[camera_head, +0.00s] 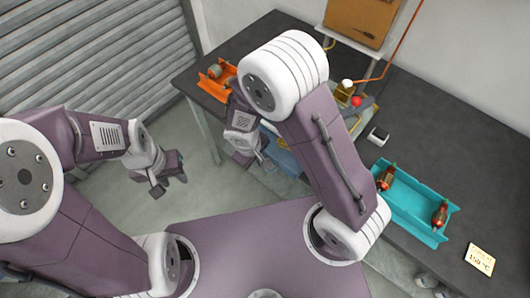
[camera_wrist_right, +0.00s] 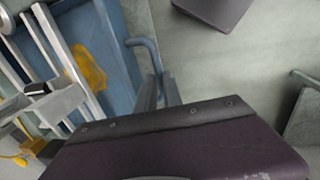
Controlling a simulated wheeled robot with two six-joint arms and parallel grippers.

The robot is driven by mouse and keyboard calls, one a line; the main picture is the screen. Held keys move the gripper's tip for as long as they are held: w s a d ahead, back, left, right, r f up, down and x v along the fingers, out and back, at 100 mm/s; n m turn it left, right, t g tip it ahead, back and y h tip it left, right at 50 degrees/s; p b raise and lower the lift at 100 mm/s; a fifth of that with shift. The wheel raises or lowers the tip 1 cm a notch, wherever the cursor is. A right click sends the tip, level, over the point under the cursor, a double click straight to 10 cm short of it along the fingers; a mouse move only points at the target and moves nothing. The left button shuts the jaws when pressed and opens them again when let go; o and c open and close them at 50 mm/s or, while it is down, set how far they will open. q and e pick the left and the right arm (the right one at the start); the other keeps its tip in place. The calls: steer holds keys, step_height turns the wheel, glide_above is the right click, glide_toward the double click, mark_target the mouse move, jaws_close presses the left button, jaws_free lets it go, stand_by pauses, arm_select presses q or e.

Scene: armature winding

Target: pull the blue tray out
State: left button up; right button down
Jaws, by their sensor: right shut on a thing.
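The blue tray (camera_head: 284,157) shows in the head view as a small blue patch low at the front of the bench, below the winding machine; my right arm hides much of it. In the right wrist view the blue tray (camera_wrist_right: 122,75) fills the upper left, with an orange-yellow patch inside it and a bent blue handle (camera_wrist_right: 146,45) on its near side. My right gripper (camera_wrist_right: 160,92) is shut on this handle; it also shows in the head view (camera_head: 262,158). My left gripper (camera_head: 169,186) is open and empty above the floor, well left of the tray.
The dark bench (camera_head: 480,155) carries an orange tray (camera_head: 214,84), a teal tray (camera_head: 410,203) with two armatures, a yellow note (camera_head: 480,259) and a small white-and-black device (camera_head: 378,136). A roller shutter (camera_head: 90,50) stands at left. The floor before the bench is clear.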

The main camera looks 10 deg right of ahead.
steer(key=s+a+b, duration=0.1)
steer(key=s+a, duration=0.7)
steer(key=a, duration=0.2)
steer(key=shift+s+a+b, duration=0.25)
steer(key=shift+a+b, duration=0.05)
steer(key=shift+a, duration=0.05)
steer(key=c, duration=1.5)
jaws_free()
steer(key=r, duration=0.3)
steer(key=a+r, duration=0.1)
steer(key=r, duration=0.2)
steer(key=s+r, duration=0.1)
steer(key=r, duration=0.2)
steer(key=shift+a+p, duration=0.15)
steer(key=shift+p, duration=0.2)
